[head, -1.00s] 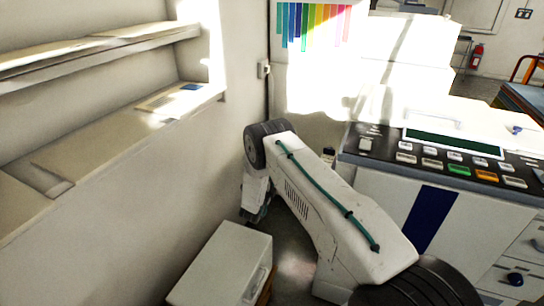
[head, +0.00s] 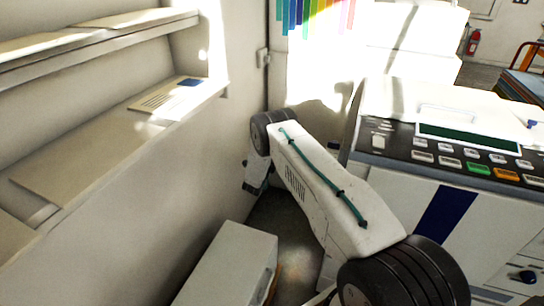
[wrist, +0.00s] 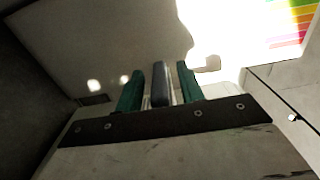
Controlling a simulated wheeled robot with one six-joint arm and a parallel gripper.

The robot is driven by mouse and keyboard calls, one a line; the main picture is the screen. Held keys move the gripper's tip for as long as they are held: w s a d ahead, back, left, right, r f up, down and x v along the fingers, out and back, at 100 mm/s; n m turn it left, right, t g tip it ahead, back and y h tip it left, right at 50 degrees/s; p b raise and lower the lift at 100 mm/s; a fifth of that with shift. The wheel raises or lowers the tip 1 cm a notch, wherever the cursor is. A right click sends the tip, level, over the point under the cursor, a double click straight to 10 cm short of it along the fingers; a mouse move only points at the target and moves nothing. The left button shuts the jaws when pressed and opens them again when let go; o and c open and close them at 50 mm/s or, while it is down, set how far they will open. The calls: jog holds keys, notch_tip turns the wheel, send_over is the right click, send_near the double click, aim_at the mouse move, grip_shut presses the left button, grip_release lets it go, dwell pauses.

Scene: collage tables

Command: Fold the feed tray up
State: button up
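The white copier (head: 400,190) with a dark control panel and blue stripe stands at right in the head view. A thin grey panel (head: 351,122) rises at its left edge; I cannot tell whether this is the feed tray. My arm reaches into the gap between copier and left wall, its wrist end hanging down. In the wrist view my gripper (wrist: 160,80) shows two green fingers standing apart. A dark grey upright piece (wrist: 160,88) shows between them with gaps on both sides; I cannot tell whether it belongs to the gripper. No grasp on a tray is visible.
A pale box (head: 228,265) stands on the floor below my arm. Wall shelves (head: 105,125) run along the left. A colour-striped chart (head: 315,15) hangs at the back. Room between wall and copier is narrow.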

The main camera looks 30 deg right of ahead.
jog(key=shift+w+d, duration=0.2)
jog(key=shift+d, duration=0.1)
grip_shut()
jog(key=shift+r, duration=0.1)
